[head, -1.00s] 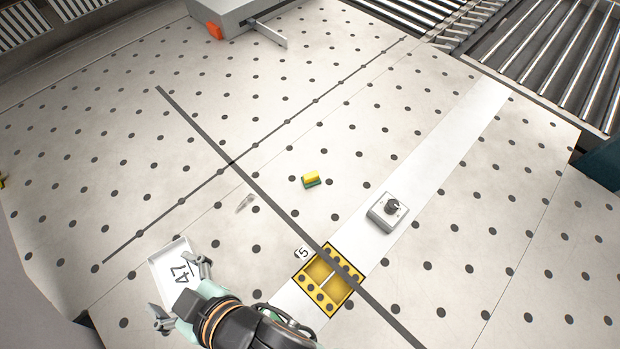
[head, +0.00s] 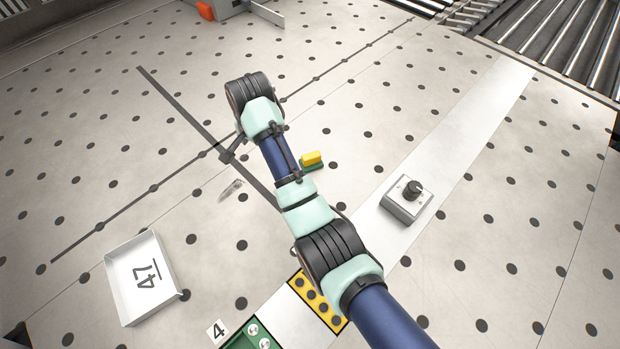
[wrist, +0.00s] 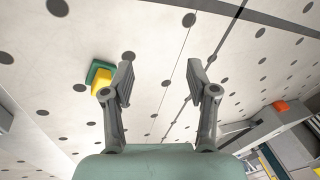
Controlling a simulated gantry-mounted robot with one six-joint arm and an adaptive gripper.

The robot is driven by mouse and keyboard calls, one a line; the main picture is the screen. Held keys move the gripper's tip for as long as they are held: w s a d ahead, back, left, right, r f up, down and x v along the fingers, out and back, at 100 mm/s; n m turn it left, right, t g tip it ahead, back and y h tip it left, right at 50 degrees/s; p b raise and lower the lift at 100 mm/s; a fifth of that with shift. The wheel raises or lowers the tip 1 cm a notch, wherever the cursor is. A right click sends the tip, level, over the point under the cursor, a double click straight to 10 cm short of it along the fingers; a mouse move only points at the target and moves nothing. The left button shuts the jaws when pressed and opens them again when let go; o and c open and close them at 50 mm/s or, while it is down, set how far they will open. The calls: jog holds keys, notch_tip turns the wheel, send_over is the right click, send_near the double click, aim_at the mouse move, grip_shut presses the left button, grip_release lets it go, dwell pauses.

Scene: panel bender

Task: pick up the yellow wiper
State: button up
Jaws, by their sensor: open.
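The yellow wiper (head: 312,158), a small yellow block on a green base, lies on the dotted table just right of my arm in the head view. In the wrist view the wiper (wrist: 103,85) is at the left, beside and partly behind the left finger, outside the gap between the fingers. My gripper (wrist: 166,88) is open, with only bare table between its fingertips. In the head view my arm hides most of the gripper.
A small grey clip-like piece (head: 232,188) lies left of my arm. A grey box with a black knob (head: 407,200) stands at right. A yellow holder (head: 318,302) and green holder (head: 250,338) are at the bottom.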

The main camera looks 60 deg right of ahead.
jog(key=s+d+f+m+g+b, duration=0.2)
jog(key=s+d+f+m, duration=0.15)
jog(key=d, duration=0.25)
jog(key=m+g+y+b, duration=0.1)
jog(key=m+y+b, duration=0.1)
jog(key=m+b, duration=0.15)
send_over(311, 155)
jog(key=shift+s+f, duration=0.1)
jog(key=shift+f, duration=0.65)
jog(key=shift+s+r+p, duration=0.1)
jog(key=shift+p, duration=0.25)
notch_tip(311, 155, down, 8)
jog(key=shift+r+b, duration=0.1)
jog(key=shift+b, duration=0.95)
grip_shut()
notch_tip(311, 155, up, 20)
jog(key=p, duration=0.4)
